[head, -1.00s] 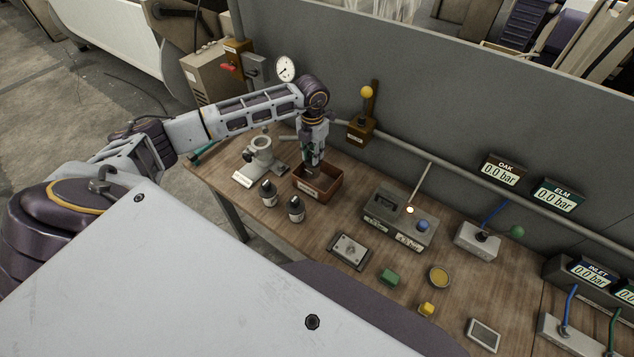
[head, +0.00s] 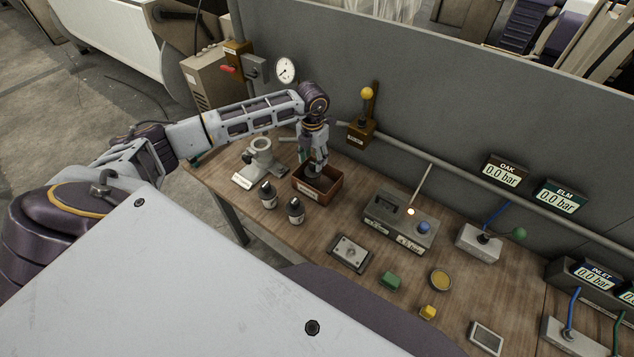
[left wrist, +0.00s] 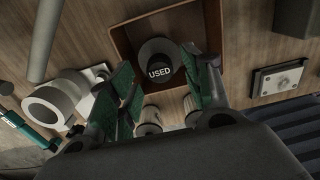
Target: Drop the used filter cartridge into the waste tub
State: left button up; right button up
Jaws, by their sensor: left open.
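The waste tub (head: 316,190) is a brown open box on the bench, near its back edge. It also shows in the left wrist view (left wrist: 211,25). The used filter cartridge (left wrist: 158,55), a dark round piece with a cap marked USED, appears inside the tub, near its front side as that view shows it. My left gripper (head: 313,162) points down at the tub in the head view. Its green-padded fingers (left wrist: 158,85) are spread apart, on either side of the cartridge in the picture, with no visible contact. My right gripper is not in view.
A grey filter housing (head: 261,158) stands left of the tub. A grey control box (head: 400,217) is to the right. A wall panel and pipe run behind.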

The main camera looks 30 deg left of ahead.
pick_arm(q)
jog(key=shift+r, duration=0.1)
notch_tip(320, 180, up, 12)
dwell(0.9)
dwell(0.9)
